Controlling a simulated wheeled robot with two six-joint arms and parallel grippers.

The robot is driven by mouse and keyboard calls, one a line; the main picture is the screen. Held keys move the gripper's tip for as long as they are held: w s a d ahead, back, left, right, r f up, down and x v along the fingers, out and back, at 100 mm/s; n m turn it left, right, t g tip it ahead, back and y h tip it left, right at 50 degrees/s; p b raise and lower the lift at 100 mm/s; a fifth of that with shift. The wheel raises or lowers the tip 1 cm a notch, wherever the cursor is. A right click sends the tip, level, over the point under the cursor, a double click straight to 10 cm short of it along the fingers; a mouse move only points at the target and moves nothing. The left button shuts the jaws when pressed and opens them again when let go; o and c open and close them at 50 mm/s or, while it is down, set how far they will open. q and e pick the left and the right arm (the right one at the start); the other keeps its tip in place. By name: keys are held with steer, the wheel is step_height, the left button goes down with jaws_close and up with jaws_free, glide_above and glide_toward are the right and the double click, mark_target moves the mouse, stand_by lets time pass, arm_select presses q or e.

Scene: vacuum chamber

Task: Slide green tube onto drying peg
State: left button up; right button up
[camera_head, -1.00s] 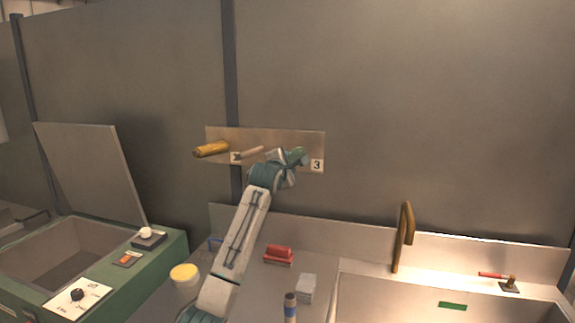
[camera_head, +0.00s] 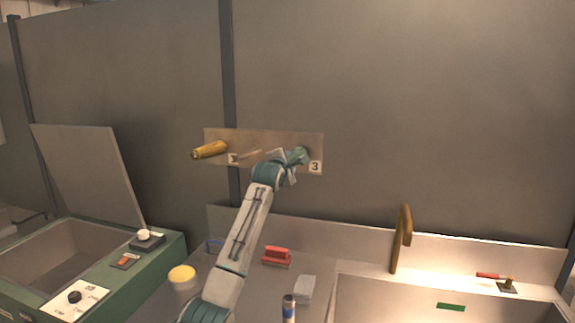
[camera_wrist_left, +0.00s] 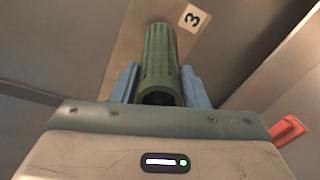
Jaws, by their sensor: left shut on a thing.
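The green tube (camera_head: 299,155) is at the right end of the peg board (camera_head: 222,136), beside the label "3". In the left wrist view the green tube (camera_wrist_left: 159,55) is a ribbed, slotted cylinder with its near end open and its far end close to the board. My left gripper (camera_head: 288,158) is shut on it; in the left wrist view the blue fingers of the left gripper (camera_wrist_left: 160,86) lie on both sides of it. Any peg behind or inside the tube is hidden. A bare peg (camera_head: 250,155) sticks out mid-board. My right gripper is not in view.
A yellow tube (camera_head: 209,149) sits at the board's left end. Below are a red brush-like object (camera_head: 276,256), a yellow-lidded jar (camera_head: 182,274), a pale block (camera_head: 305,289) and a blue-banded cylinder (camera_head: 289,308). A brown curved spout (camera_head: 402,238) rises by the sink. The wall right of the board is clear.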

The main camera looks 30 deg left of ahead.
arm_select(q)
steer(key=shift+x, duration=1)
steer(key=shift+w, duration=0.1)
steer(key=shift+w, duration=0.15)
steer(key=o, duration=1.3)
steer(key=shift+w+f, duration=0.1)
